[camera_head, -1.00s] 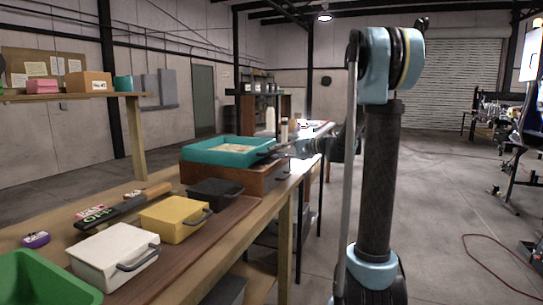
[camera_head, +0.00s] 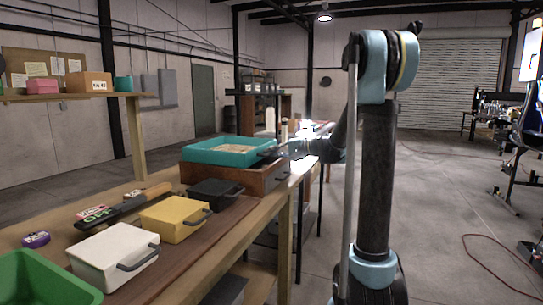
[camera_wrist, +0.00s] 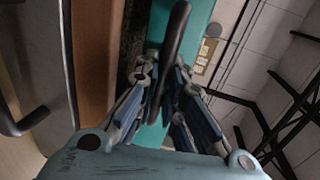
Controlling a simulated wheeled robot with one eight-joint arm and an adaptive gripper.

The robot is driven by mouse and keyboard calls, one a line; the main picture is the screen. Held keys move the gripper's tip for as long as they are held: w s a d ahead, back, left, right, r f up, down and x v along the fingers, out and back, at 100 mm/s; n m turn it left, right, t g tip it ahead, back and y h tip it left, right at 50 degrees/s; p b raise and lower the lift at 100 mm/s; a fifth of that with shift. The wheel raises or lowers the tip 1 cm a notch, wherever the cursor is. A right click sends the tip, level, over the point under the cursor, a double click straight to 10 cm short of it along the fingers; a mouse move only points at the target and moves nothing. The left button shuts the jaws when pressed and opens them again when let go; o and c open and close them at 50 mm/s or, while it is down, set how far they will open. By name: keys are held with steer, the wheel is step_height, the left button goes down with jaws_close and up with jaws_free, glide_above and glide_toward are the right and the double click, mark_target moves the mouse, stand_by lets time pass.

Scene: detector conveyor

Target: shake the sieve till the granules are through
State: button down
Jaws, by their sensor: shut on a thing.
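The sieve (camera_head: 208,156) is a teal rectangular tray with a pale layer of granules (camera_head: 220,147) inside. It sits on top of an open wooden box (camera_head: 238,179) at the far part of the bench. My gripper (camera_head: 276,153) is at the sieve's right side, shut on its dark handle. In the wrist view my gripper (camera_wrist: 163,76) has its fingers on either side of the black handle (camera_wrist: 179,30), with the teal wall (camera_wrist: 202,20) beyond. What lies inside the wooden box is hidden.
A black lidded box (camera_head: 214,192), a yellow box (camera_head: 174,219) and a white box (camera_head: 113,253) with handles line the bench nearer me. A green bin (camera_head: 45,280) is at the front left. A dark bar with labels (camera_head: 117,210) lies behind them.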

steer(key=v, duration=0.2)
steer(key=f+v, duration=0.1)
steer(key=v, duration=0.2)
steer(key=shift+s+d+f, duration=0.1)
steer(key=shift+s+d, duration=0.05)
steer(key=shift+d, duration=0.25)
steer(key=c, duration=1.9)
jaws_free()
steer(key=shift+c, duration=0.2)
steer(key=v, duration=1.1)
steer(key=shift+d, duration=0.4)
